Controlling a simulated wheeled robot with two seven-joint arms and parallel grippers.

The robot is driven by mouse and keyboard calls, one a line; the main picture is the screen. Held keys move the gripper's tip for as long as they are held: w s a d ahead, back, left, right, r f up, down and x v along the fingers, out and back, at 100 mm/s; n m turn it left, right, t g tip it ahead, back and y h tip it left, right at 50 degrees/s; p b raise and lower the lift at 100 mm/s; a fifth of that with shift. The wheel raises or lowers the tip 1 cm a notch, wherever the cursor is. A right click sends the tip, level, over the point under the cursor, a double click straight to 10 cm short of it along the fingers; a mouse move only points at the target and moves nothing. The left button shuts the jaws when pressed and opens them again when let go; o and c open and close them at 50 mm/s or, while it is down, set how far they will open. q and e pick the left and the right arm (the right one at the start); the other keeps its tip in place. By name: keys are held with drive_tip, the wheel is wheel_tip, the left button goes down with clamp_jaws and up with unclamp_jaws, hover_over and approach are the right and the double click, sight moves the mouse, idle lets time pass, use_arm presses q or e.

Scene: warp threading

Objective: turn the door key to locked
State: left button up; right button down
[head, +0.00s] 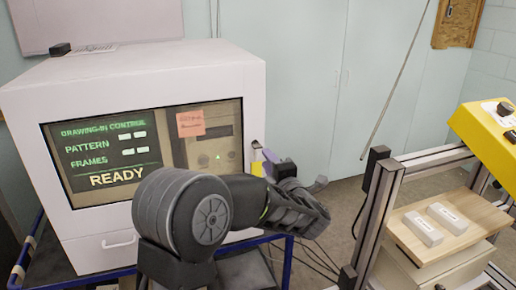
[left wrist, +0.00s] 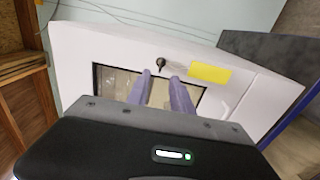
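The door key (left wrist: 161,64) shows in the left wrist view as a small dark piece on the white side of the control cabinet (left wrist: 105,50). A yellow tag (left wrist: 210,73) hangs beside it; the tag also shows at the cabinet's right edge in the head view (head: 256,169). My left gripper (left wrist: 160,76) has its two purple fingers apart, with nothing between them. Its fingertips point at the cabinet, with the key just beyond the gap. In the head view my left gripper (head: 270,160) is partly hidden by its own wrist. My right gripper is not in view.
The cabinet's screen (head: 105,150) reads READY, and a pink note (head: 191,123) is stuck beside it. A metal frame (head: 380,215) stands to the right, with a wooden board (head: 470,225) holding two white blocks and a yellow control box (head: 485,135).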

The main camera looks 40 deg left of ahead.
sight(259, 148)
use_arm(q)
drive_tip(key=shift+a, duration=0.1)
drive_tip(key=p+x, duration=0.2)
drive_tip(key=x, duration=0.5)
drive_tip(key=shift+f+p, duration=0.1)
drive_tip(key=shift+p, duration=0.2)
drive_tip(key=shift+w+a, duration=0.3)
drive_tip(key=shift+a, duration=0.05)
clamp_jaws()
drive_tip(key=shift+f, duration=0.1)
